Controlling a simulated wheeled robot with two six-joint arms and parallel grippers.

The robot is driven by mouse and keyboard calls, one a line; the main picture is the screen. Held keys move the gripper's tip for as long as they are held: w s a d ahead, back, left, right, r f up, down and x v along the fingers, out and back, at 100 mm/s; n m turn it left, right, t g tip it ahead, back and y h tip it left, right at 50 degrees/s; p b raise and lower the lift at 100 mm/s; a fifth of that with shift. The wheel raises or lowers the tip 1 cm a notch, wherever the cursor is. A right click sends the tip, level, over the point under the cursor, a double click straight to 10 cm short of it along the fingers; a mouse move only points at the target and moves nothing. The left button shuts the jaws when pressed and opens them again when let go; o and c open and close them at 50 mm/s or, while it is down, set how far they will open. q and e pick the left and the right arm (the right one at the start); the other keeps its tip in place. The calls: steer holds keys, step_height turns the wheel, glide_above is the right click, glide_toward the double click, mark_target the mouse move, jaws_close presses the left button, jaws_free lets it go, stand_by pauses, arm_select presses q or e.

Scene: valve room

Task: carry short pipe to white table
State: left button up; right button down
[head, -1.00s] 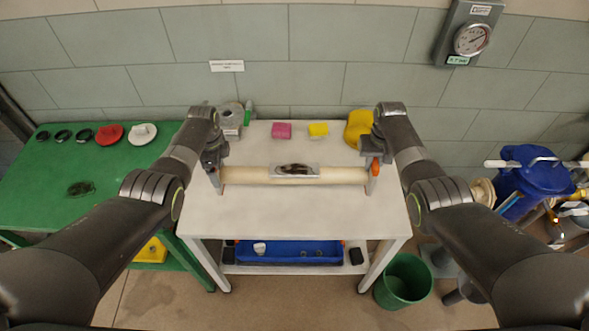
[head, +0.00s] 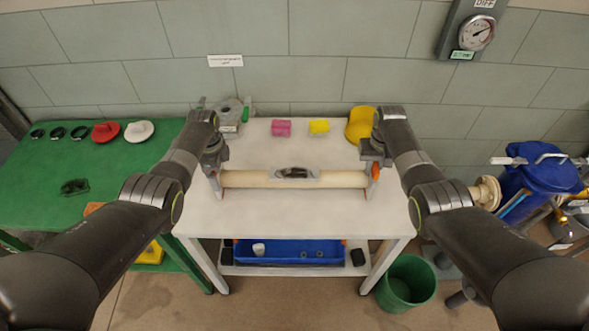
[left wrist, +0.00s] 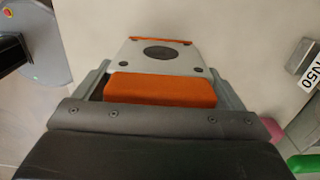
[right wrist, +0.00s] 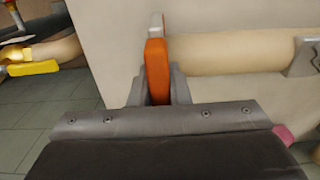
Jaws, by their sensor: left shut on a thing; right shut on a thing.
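The short pipe (head: 250,180) is cream, with a grey plate bearing a dark oval at its middle. It lies level, left to right, over the white table (head: 290,217); whether it touches the top cannot be told. My left gripper (head: 217,181) is shut at its left end and my right gripper (head: 372,176) at its right end. In the right wrist view the pipe (right wrist: 230,52) runs right from my right gripper (right wrist: 157,68).
Pink (head: 281,128) and yellow (head: 319,126) blocks, a grey fitting (head: 229,112) and a yellow curved part (head: 360,124) stand at the table's back. A blue tray (head: 289,252) is on the lower shelf. A green table (head: 105,165) is left; a green bin (head: 407,283) is right.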

arm_select(q)
steer(key=shift+w+f+b, duration=0.1)
steer(key=shift+f+b, duration=0.45)
steer(key=shift+f, duration=0.05)
arm_select(e)
steer(key=shift+w+f, duration=0.1)
steer(key=shift+f, duration=0.5)
arm_select(q)
steer(key=o, duration=1.7)
arm_select(e)
steer(key=c, duration=1.7)
jaws_free()
arm_select(q)
steer(key=shift+o, duration=0.2)
steer(key=shift+r, duration=0.1)
arm_select(e)
steer(key=o, duration=0.3)
steer(key=shift+s+r, duration=0.1)
steer(key=shift+s, duration=0.1)
steer(key=shift+o, duration=0.2)
arm_select(q)
steer(key=shift+r, duration=0.1)
arm_select(e)
steer(key=shift+w, duration=0.1)
